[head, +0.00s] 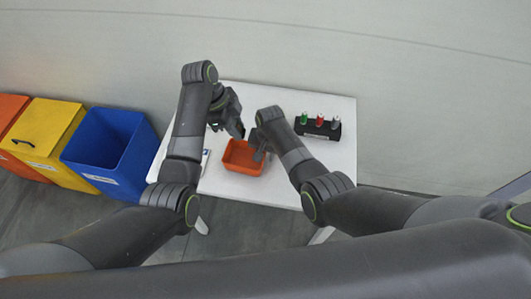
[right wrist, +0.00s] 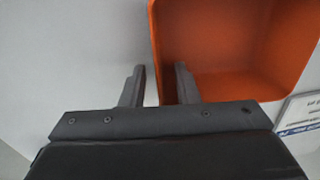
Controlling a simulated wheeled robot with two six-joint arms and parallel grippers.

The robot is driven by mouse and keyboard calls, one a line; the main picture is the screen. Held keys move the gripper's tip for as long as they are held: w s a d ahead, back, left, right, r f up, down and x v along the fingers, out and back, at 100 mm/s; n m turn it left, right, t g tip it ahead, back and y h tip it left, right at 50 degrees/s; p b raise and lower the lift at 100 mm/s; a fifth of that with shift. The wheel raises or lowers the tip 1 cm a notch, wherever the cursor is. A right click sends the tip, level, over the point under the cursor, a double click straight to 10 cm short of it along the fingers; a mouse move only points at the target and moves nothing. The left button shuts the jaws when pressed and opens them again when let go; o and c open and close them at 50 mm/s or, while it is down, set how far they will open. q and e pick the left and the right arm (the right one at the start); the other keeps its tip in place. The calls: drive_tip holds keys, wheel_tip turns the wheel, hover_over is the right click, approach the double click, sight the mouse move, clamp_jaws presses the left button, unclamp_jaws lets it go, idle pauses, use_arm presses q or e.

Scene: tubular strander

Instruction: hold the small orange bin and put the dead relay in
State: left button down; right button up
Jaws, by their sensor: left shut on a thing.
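The small orange bin (head: 240,168) stands open on the white table, and its inside looks empty. It also fills the upper right of the right wrist view (right wrist: 225,45). My right gripper (head: 262,153) is at the bin's right side in the head view. In the right wrist view its open fingers (right wrist: 160,85) straddle one bin wall, one finger outside and one inside, with gaps beside the wall. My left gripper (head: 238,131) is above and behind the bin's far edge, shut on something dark. I cannot clearly separate the dead relay from the dark fingers.
A black rack (head: 318,130) with green, red and grey-topped items stands on the table at the right. A white card with blue print (head: 205,156) lies left of the bin. Blue (head: 108,145), yellow (head: 45,137) and orange floor bins stand left of the table (head: 250,90).

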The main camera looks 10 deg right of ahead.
clamp_jaws()
use_arm(q)
drive_tip(key=shift+f, duration=5.7)
drive_tip(key=c, duration=1)
unclamp_jaws()
